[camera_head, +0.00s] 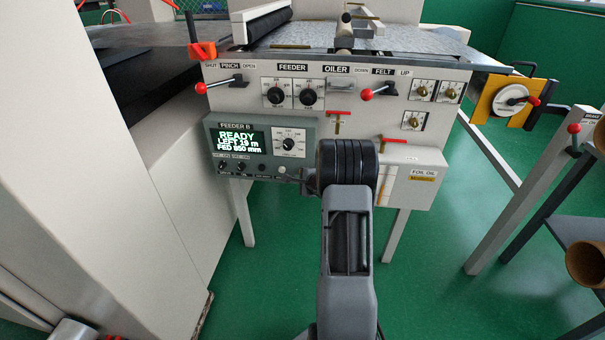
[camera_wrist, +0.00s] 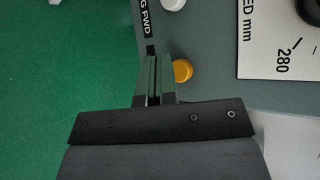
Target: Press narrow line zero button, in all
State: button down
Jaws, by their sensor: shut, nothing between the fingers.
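The grey FEEDER B panel (camera_head: 222,136) carries a lit display (camera_head: 239,142) reading READY, LEFT 19 m, FED 950 mm. A row of small controls runs along its lower edge, with labels too small to read in the head view. My gripper (camera_head: 305,182) is shut and empty at the panel's lower right. In the wrist view its fingertips (camera_wrist: 155,62) are just left of a yellow button (camera_wrist: 182,70), partly overlapping it. I cannot tell whether they touch. A white button (camera_wrist: 173,4) is at the top edge. No label reading zero is legible.
A dial (camera_head: 289,143) is above my gripper. Red-knobbed levers (camera_head: 367,94) and black FEEDER knobs (camera_head: 275,95) are higher up. A foil box (camera_head: 415,187) stands to the right, close to my wrist.

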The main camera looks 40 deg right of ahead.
jog(key=shift+w+d+r+p, duration=0.1)
jog(key=shift+w+d+p, duration=0.1)
jog(key=shift+p, duration=0.35)
jog(key=shift+w+d+p, duration=0.4)
jog(key=shift+p, duration=0.35)
dwell(0.7)
dwell(0.3)
jog(key=shift+s+a+p, duration=0.3)
jog(key=shift+s+a, duration=0.3)
jog(key=shift+s+a, duration=0.1)
jog(key=s+a+p, duration=0.1)
jog(key=s+a, duration=0.2)
jog(key=shift+s+a, duration=0.15)
jog(key=shift+s, duration=0.05)
dwell(0.3)
dwell(0.9)
